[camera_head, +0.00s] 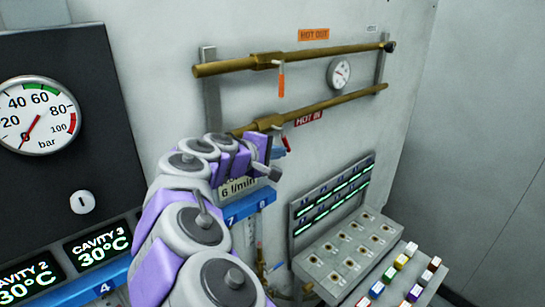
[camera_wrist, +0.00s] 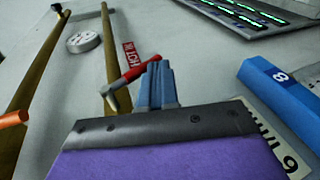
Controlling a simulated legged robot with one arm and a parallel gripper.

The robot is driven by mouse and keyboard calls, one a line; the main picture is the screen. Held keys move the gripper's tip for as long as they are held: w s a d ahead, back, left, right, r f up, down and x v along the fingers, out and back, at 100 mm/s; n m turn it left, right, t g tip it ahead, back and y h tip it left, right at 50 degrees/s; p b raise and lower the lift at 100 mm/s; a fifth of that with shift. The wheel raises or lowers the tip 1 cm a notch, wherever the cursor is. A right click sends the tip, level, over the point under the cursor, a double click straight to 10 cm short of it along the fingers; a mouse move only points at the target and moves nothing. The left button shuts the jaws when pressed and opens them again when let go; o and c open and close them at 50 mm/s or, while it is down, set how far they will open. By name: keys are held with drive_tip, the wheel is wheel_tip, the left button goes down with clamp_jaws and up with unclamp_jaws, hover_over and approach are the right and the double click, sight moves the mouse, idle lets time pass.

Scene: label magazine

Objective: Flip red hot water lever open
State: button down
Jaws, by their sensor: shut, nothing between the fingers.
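The red lever (camera_head: 286,143) hangs from the lower brass pipe (camera_head: 330,104), beside the red HOT IN label (camera_head: 308,117). In the wrist view the red lever (camera_wrist: 138,72) slants from its pale lower end at the pipe up to the fingertips. My gripper (camera_head: 279,152) is shut and empty, with blue fingers just by the lever. In the wrist view my gripper (camera_wrist: 157,68) overlaps the lever's far end; I cannot tell whether they touch. My arm hides part of the pipe's left end.
An orange lever (camera_head: 281,82) hangs from the upper brass pipe (camera_head: 300,58) under the HOT OUT label (camera_head: 313,34). A small round gauge (camera_head: 339,73) sits between the pipes. A grey button panel (camera_head: 345,250) stands at lower right, and a blue numbered strip (camera_head: 252,203) lies below my gripper.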

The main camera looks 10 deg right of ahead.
sight(287, 146)
drive_tip(key=shift+b+x, duration=0.4)
drive_tip(key=shift+x, duration=0.4)
drive_tip(key=shift+w+d+r+t+h+b, duration=0.25)
drive_tip(key=shift+d+h, duration=0.1)
drive_tip(key=shift+d, duration=0.2)
drive_tip(key=shift+w+d+r+t+h+b, duration=0.15)
drive_tip(key=shift+d+h+b, duration=0.15)
drive_tip(key=shift+d, duration=0.3)
idle(0.8)
drive_tip(key=s+a+f+b, duration=0.3)
drive_tip(key=s+a+f, duration=0.2)
drive_tip(key=s+a, duration=0.2)
drive_tip(key=shift+s+a+f, duration=0.3)
drive_tip(key=shift+a+f, duration=0.1)
drive_tip(key=shift+a, duration=0.55)
